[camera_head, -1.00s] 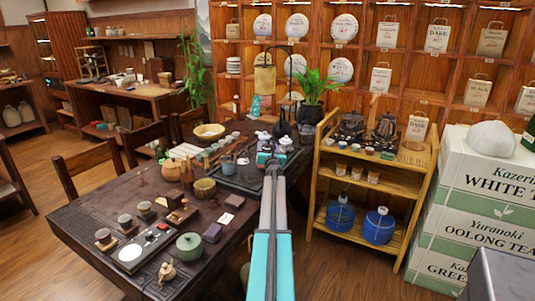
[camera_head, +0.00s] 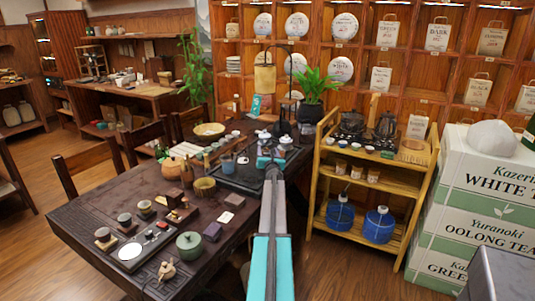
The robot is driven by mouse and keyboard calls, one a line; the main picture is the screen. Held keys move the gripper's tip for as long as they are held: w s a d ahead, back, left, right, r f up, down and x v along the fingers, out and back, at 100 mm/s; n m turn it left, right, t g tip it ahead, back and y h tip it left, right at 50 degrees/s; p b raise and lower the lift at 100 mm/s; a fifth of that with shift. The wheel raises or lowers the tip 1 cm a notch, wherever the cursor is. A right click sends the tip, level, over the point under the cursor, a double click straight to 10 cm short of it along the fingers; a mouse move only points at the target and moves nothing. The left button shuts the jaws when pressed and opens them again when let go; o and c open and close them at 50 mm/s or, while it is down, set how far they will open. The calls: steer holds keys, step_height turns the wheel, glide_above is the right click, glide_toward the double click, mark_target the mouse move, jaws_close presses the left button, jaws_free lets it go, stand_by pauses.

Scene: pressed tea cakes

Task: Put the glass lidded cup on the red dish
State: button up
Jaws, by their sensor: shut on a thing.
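My gripper (camera_head: 271,161) is at the far end of my outstretched arm, over the dark tray area at the far right part of the tea table (camera_head: 85,212). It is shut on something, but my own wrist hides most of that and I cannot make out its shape. Small pale lidded pieces (camera_head: 285,142) show just beyond the gripper; I cannot tell whether one is the glass lidded cup. I cannot pick out the red dish for certain in this view.
A green lidded pot (camera_head: 190,244), a woven-looking cup (camera_head: 205,187) and a brown clay pot (camera_head: 173,169) stand left of my arm. A bamboo shelf (camera_head: 380,180) with kettles stands close on the right. A potted plant (camera_head: 312,90) rises behind the gripper.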

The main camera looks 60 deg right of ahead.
steer(key=shift+f, duration=0.2)
stand_by(0.3)
steer(key=o, duration=1.1)
steer(key=shift+r, duration=0.2)
steer(key=shift+b+v, duration=0.95)
steer(key=shift+v, duration=5.05)
